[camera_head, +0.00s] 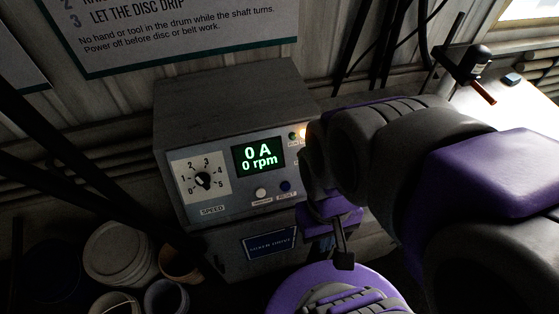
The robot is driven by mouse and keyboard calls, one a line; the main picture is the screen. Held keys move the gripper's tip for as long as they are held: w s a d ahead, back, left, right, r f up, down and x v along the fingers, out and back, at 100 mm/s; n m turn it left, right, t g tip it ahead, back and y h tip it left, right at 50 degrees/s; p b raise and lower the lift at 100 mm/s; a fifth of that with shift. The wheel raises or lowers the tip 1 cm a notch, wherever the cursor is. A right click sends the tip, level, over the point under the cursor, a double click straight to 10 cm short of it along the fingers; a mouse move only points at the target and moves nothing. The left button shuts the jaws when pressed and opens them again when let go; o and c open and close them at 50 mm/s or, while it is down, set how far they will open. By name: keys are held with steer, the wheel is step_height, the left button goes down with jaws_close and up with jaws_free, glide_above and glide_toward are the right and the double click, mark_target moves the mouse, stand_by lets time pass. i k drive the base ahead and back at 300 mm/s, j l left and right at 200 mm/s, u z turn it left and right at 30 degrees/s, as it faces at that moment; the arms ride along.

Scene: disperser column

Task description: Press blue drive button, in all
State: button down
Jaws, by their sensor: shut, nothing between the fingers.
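A grey drive box (235,95) stands against the wall, with a front panel facing me. A small dark blue button (286,186) sits at the lower right of the panel, beside a white button (261,193). The small labels under both are hard to read. A lit display (258,155) reads 0 A and 0 rpm. My gripper (343,258) is shut and empty, pointing down to the right of and below the blue button, apart from it in the picture. My arm covers the box's right edge.
A SPEED dial (203,181) is left of the display. Small lamps (293,136) sit at the panel's upper right, one glowing. A blue plate (269,243) is below the panel. Buckets (120,252) stand at lower left. A sign (170,35) hangs above. A lit bench (510,110) is at right.

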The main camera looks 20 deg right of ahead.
mark_target(285, 186)
steer(key=k+l, duration=0.15)
steer(key=l, duration=0.25)
steer(key=k+l, duration=0.15)
steer(key=l, duration=0.25)
steer(key=k+l+u, duration=0.1)
steer(key=l, duration=0.3)
steer(key=k+l, duration=0.25)
steer(key=l, duration=0.15)
steer(key=k+l, duration=0.15)
steer(key=l, duration=0.25)
steer(key=u, duration=0.05)
